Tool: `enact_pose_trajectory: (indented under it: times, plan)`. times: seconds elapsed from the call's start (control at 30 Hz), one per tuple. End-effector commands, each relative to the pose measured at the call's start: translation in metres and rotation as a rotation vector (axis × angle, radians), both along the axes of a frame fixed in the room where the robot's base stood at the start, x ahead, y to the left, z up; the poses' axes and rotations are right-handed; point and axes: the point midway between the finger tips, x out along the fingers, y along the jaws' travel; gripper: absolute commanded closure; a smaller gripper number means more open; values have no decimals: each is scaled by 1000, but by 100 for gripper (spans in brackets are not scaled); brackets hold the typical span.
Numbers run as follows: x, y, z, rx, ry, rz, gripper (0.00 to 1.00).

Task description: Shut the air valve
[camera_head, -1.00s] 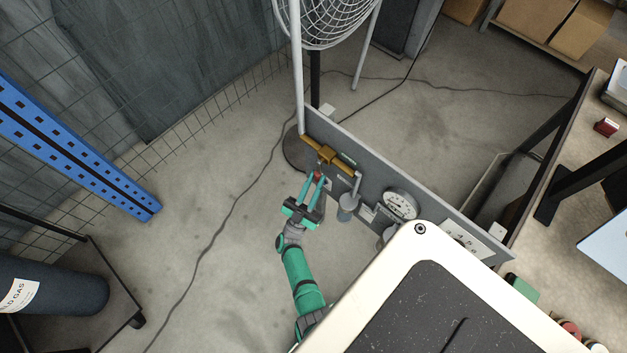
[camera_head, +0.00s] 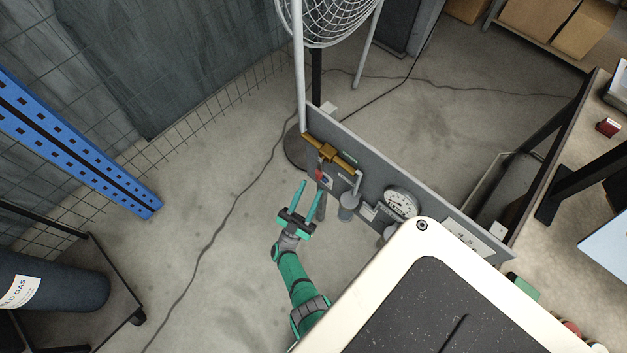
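The air valve is a brass body (camera_head: 329,153) on a pipe along the upper left part of a grey panel. Its small red handle (camera_head: 320,175) hangs below the body, pointing down in the picture; its exact angle is hard to tell at this size. My gripper (camera_head: 311,187) is open and empty, with its two green fingers spread. It is just below and left of the handle and looks apart from it, though the right fingertip is close in the picture.
The grey panel (camera_head: 440,205) also carries a round dial gauge (camera_head: 401,203) and a filter bowl (camera_head: 348,202). A fan (camera_head: 328,20) stands behind its left end. A blue rack post (camera_head: 75,140) and a gas cylinder (camera_head: 50,285) are at left.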

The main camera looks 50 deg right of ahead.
Motion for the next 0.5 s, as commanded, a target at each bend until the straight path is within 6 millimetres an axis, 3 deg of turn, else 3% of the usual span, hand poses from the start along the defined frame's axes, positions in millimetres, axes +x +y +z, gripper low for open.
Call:
enact_pose_trajectory:
  times: [0.5]
  plan:
    - [-3, 15, -14, -2, -2, 0, 63]
